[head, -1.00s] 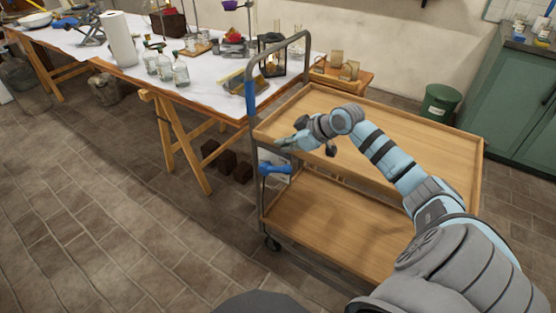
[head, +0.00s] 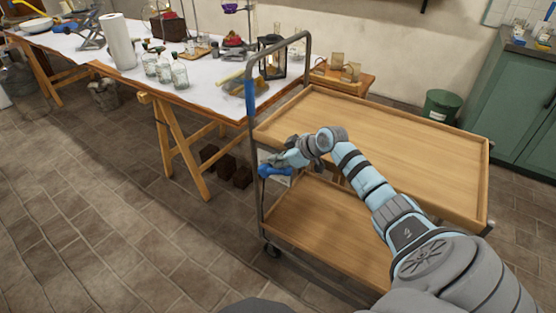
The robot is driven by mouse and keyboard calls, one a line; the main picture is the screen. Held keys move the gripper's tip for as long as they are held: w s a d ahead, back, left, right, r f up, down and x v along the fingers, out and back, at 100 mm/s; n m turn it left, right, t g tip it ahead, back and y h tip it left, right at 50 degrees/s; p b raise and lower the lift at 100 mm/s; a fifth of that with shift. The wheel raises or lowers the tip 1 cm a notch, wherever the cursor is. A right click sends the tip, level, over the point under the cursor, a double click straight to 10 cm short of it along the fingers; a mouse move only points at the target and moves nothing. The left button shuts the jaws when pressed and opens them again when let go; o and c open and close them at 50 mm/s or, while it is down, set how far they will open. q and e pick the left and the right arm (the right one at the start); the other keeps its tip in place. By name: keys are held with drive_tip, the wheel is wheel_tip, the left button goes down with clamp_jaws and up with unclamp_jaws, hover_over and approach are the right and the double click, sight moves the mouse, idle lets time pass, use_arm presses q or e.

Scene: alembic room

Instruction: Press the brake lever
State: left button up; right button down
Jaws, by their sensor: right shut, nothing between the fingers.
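The brake lever (head: 271,171) is a blue handle on the near left side of the cart, low on the upright below the top tray. The cart (head: 400,150) has a wooden top tray, a lower wooden shelf and a grey metal push handle. My right gripper (head: 278,161) is shut and empty, just above and beside the blue lever. Its fingertips overlap the lever in the picture, and I cannot tell whether they touch it. My left gripper is not in view.
A long work table (head: 205,95) with glass bottles, a paper roll (head: 121,41) and a lantern (head: 271,56) stands behind the cart to the left. A green bin (head: 441,106) and green cabinet (head: 515,105) stand at the right.

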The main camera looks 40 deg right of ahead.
drive_tip(key=shift+s+d+f, duration=0.2)
drive_tip(key=shift+s+f, duration=0.05)
drive_tip(key=shift+s, duration=0.05)
drive_tip(key=shift+s+f, duration=0.15)
drive_tip(key=shift+s, duration=0.1)
wheel_tip(320, 180, up, 5)
drive_tip(key=w+a+p, duration=0.1)
drive_tip(key=p, duration=0.5)
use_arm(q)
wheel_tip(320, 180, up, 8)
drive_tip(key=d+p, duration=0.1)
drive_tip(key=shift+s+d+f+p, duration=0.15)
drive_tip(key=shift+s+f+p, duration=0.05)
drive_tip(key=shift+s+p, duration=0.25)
use_arm(e)
drive_tip(key=s+f+v, duration=0.1)
drive_tip(key=v, duration=0.7)
drive_tip(key=shift+s+r, duration=0.25)
drive_tip(key=shift+r, duration=0.1)
use_arm(q)
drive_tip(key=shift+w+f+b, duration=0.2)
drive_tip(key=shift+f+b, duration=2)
drive_tip(key=shift+b, duration=0.1)
use_arm(e)
drive_tip(key=shift+w+a+r, duration=0.1)
drive_tip(key=shift+w+r, duration=0.15)
drive_tip(key=shift+w, duration=0.25)
drive_tip(key=shift+w+a+r, duration=0.1)
drive_tip(key=shift+w+r, duration=0.2)
drive_tip(key=shift+w, duration=0.15)
